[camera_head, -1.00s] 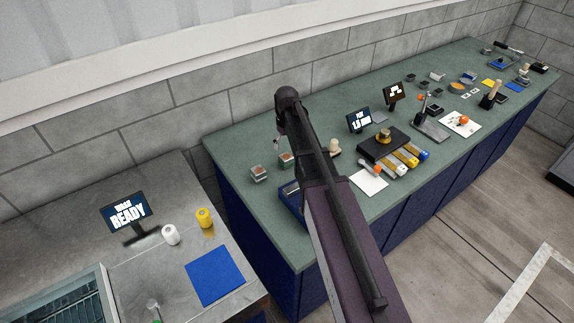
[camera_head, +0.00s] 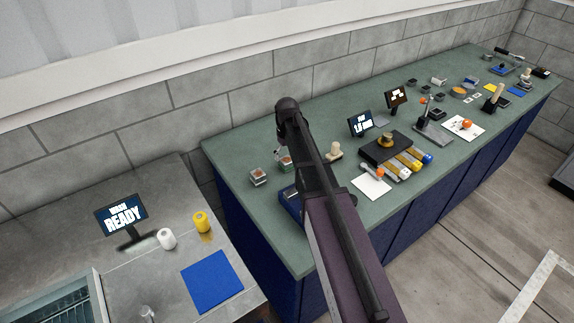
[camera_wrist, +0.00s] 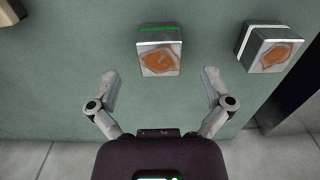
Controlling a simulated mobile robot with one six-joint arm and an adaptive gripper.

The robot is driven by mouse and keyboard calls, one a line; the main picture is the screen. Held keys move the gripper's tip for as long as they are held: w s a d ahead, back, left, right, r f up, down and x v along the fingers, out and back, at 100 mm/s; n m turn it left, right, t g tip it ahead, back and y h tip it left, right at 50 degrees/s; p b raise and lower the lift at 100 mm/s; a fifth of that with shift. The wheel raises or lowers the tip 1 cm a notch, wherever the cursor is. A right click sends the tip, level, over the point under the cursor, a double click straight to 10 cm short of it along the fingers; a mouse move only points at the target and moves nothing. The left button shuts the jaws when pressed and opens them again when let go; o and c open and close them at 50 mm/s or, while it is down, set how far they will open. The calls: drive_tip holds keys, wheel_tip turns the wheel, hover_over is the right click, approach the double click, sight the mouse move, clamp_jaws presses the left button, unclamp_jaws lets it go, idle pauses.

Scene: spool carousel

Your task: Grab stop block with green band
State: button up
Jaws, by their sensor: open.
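The stop block with the green band (camera_wrist: 160,52) stands on the green bench top in the wrist view, its orange-brown marked face toward the camera and the green strip along its far edge. It lies just ahead of my gripper (camera_wrist: 159,76), roughly centred between the spread fingertips. My gripper is open and empty; I cannot tell contact. A similar block with a white band (camera_wrist: 272,50) stands to the right, outside the fingers. In the head view the green-banded block (camera_head: 285,162) is partly hidden by my arm, and the other block (camera_head: 258,177) is left of it.
The green bench (camera_head: 235,150) ends just left of the blocks. A wooden-topped item (camera_head: 334,150) stands to the right, near a dark fixture (camera_head: 372,152) and a small screen (camera_head: 360,123). A metal table (camera_head: 60,245) with white and yellow spools is at left.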

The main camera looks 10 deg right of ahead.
sight(287, 159)
drive_tip(key=shift+f, duration=0.1)
drive_tip(key=shift+w+f+b, duration=0.15)
drive_tip(key=shift+f+b, duration=2.35)
drive_tip(key=shift+b, duration=0.1)
drive_tip(key=c, duration=1.4)
